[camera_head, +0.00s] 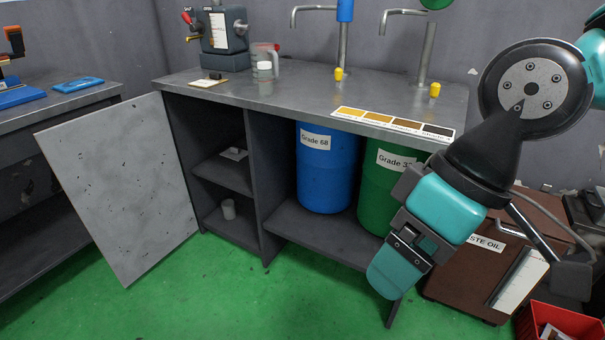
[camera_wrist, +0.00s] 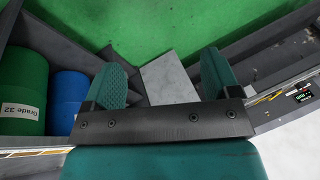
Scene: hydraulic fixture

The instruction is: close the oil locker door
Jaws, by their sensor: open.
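The oil locker door (camera_head: 125,185) is a scuffed grey panel standing wide open, swung out to the left of the locker. My gripper (camera_head: 400,262) hangs before the right end of the cabinet, pointing down, well away from the door. The wrist view shows its two teal fingers (camera_wrist: 163,80) apart with nothing held. A light grey panel (camera_wrist: 168,82), apparently the door, shows far beyond them.
A blue Grade 68 drum (camera_head: 327,175) and a green Grade 32 drum (camera_head: 385,185) stand in the right bay. A brown waste oil box (camera_head: 465,270) and red bin (camera_head: 560,325) are at right. A workbench (camera_head: 60,110) stands left. Green floor before the locker is clear.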

